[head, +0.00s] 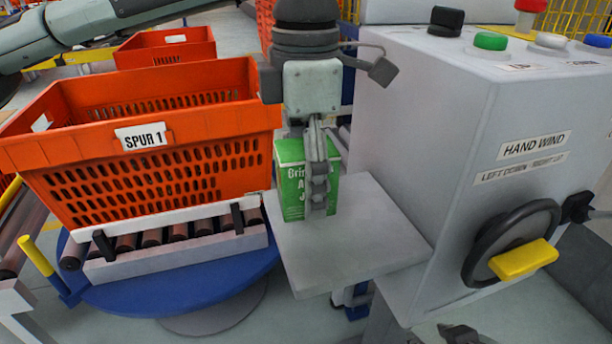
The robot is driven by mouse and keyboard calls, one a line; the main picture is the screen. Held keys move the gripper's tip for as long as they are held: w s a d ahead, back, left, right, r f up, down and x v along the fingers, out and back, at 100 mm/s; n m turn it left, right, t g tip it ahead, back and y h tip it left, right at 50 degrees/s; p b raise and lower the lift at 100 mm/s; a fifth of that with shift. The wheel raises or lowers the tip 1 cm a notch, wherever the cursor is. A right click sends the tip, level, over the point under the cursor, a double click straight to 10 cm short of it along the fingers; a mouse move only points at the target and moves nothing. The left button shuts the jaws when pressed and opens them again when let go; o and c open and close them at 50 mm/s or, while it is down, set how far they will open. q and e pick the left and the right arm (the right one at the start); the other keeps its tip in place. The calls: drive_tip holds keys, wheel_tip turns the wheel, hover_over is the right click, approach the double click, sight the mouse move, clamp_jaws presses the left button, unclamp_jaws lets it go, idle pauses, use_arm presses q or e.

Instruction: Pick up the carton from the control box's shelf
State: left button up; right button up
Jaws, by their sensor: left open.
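The green carton (291,180) with white lettering stands upright on the grey shelf (345,250) that sticks out from the left side of the grey control box (400,130). My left gripper (318,190) points down at the carton, its fingers overlapping the carton's right part in the picture. It is open, seen nearly edge-on, and hides some of the lettering. I cannot tell whether the fingers touch the carton. A dark piece at the bottom edge, apparently my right gripper (462,335), is mostly cut off.
An orange tote (230,125) labelled SPUR 1 sits on rollers above a blue turntable (185,290), left of the shelf. The control box has coloured buttons on top and a black handwheel (490,235) with a yellow grip. The shelf's front is bare.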

use_arm(q)
drive_tip(key=c, duration=1.5)
drive_tip(key=shift+r, duration=0.15)
